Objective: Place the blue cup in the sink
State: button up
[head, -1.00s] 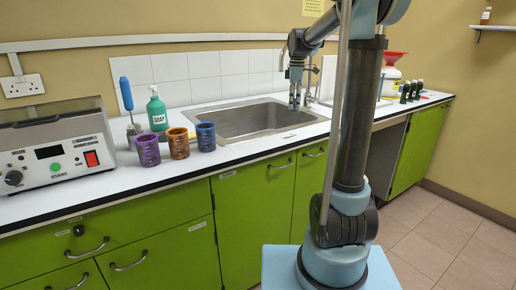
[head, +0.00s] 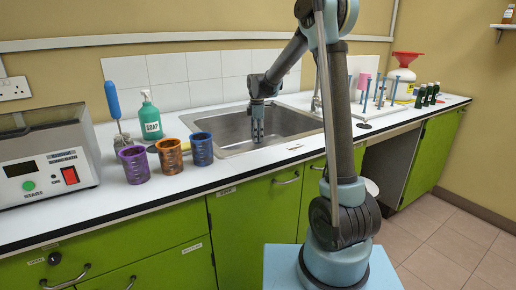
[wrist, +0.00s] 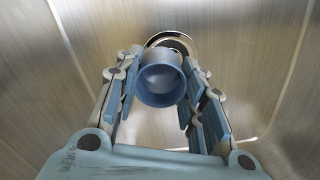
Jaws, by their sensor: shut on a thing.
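In the wrist view, a plain blue cup (wrist: 161,82) with its open round rim toward the camera is between the fingers of my gripper (wrist: 163,95), which is shut on it. The metal sink (wrist: 50,100) fills the background, with the round drain just beyond the cup. In the head view, my gripper (head: 257,132) points down inside the sink (head: 235,150); the held cup is not distinguishable there. I cannot tell whether the cup touches the sink floor. A separate dark blue cup (head: 202,150) stands upright on the counter, left of the sink.
An orange cup (head: 170,157) and a purple cup (head: 134,165) stand beside the dark blue one. A green soap bottle (head: 151,120) and a blue-handled tool (head: 113,100) stand behind them. A rack with blue rods (head: 380,92) stands right of the sink.

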jog(key=shift+d+f, duration=0.15)
jog(key=shift+f, duration=2.45)
jog(key=o, duration=1.1)
jog(key=shift+f, duration=0.1)
jog(key=shift+o, duration=0.2)
notch_tip(320, 180, up, 12)
